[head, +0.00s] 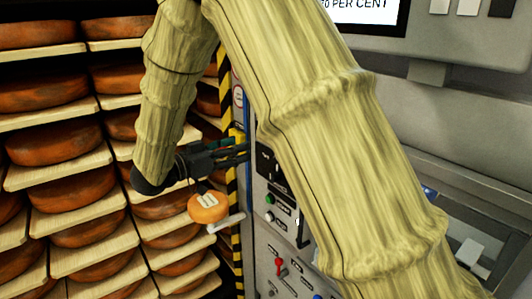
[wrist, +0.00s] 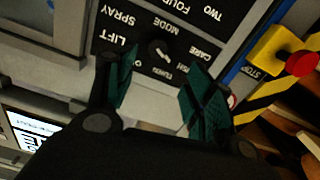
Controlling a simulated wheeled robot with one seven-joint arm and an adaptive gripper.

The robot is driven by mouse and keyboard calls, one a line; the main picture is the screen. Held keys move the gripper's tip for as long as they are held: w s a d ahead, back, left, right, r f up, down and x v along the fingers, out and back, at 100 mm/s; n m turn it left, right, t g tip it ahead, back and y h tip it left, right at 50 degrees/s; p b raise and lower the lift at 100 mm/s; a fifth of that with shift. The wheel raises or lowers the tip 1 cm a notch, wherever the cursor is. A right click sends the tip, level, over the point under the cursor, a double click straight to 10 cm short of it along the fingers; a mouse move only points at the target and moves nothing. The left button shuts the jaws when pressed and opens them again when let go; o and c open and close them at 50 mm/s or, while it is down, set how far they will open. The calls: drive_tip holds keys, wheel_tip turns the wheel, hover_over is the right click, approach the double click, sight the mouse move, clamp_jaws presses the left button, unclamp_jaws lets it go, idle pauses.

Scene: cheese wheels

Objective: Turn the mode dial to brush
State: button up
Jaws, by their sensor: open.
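The mode dial (wrist: 160,50) is a small dark round knob on a black plate, upside down in the wrist view. The label MODE (wrist: 174,26) is beside it, with LIFT, CARE and a partly hidden word around it. I cannot read "brush", and the dial's pointer direction is unclear. My gripper (wrist: 160,68) is open, its green-padded fingers either side of the dial in this view; contact is not visible. In the head view my gripper (head: 240,151) reaches the panel's left edge, and my arm hides part of the panel.
A yellow box with a red stop button (wrist: 301,63) is right of the dial in the wrist view. A yellow-black striped post (head: 232,190) separates panel and racks. Cheese wheels (head: 70,187) fill shelves at left.

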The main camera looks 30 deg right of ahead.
drive_tip(key=d+m+b, duration=0.1)
drive_tip(key=d+m, duration=0.2)
drive_tip(key=d, duration=0.1)
drive_tip(key=d+m+b, duration=0.1)
drive_tip(key=d+m, duration=0.2)
drive_tip(key=d, duration=0.1)
drive_tip(key=d+m+b, duration=0.1)
drive_tip(key=d+m, duration=0.2)
drive_tip(key=d, duration=0.1)
drive_tip(key=shift+w+d+r, duration=0.15)
drive_tip(key=shift+w+d, duration=0.1)
idle(0.4)
drive_tip(key=c, duration=1)
